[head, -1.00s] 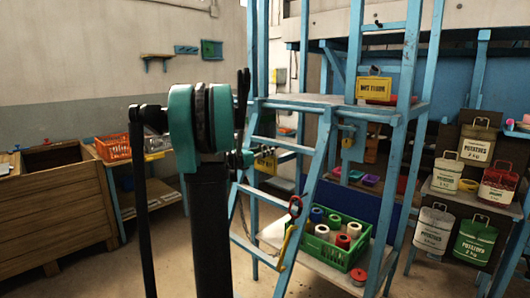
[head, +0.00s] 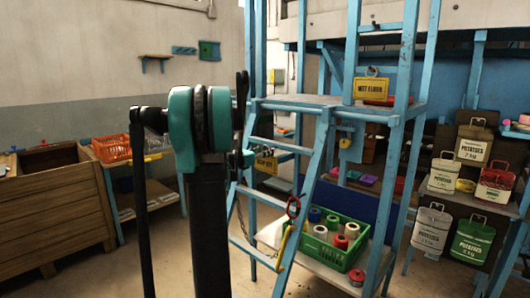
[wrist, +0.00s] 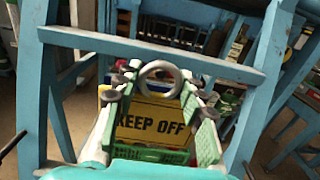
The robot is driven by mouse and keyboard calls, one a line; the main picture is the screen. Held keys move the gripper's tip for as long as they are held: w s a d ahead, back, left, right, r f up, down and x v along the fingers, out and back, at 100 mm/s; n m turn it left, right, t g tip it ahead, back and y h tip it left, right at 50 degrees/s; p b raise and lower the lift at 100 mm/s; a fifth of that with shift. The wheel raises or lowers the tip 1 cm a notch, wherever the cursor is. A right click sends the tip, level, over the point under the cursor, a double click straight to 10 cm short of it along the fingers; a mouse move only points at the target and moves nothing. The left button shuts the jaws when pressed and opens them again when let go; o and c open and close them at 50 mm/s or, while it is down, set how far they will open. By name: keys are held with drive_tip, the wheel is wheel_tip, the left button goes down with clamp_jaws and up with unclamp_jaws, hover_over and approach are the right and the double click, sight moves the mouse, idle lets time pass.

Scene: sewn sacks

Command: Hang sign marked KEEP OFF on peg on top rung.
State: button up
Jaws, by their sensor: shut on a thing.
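The yellow KEEP OFF sign (wrist: 135,125) hangs by a grey ring (wrist: 160,70) between the fingers of my gripper (wrist: 160,85) in the wrist view. The fingers are shut on it, and its black lettering faces the camera. In the head view the sign (head: 265,164) shows small behind my arm, by the blue ladder. The ladder's top rung (head: 282,144) is close to it; in the wrist view a blue crossbar (wrist: 90,41) runs just beyond the ring. I cannot make out the peg; much of my gripper is hidden in the head view.
A WET FLOOR sign (head: 371,88) hangs above the platform (head: 310,101). A red ring (head: 293,207) hangs on the ladder's lower part. A green crate (head: 350,258) of spools stands behind it. Potato sacks (head: 470,240) hang at the right; an orange basket (head: 112,148) stands at the left.

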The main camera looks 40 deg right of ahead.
drive_tip(key=shift+w+d, duration=0.1)
drive_tip(key=shift+d, duration=1.1)
idle(0.5)
drive_tip(key=shift+d, duration=0.35)
drive_tip(key=shift+d, duration=0.15)
drive_tip(key=shift+d+f, duration=0.15)
drive_tip(key=shift+f, duration=0.3)
idle(0.7)
drive_tip(key=o, duration=1.2)
drive_tip(key=shift+c, duration=0.2)
drive_tip(key=a, duration=0.9)
drive_tip(key=shift+s, duration=0.35)
idle(0.5)
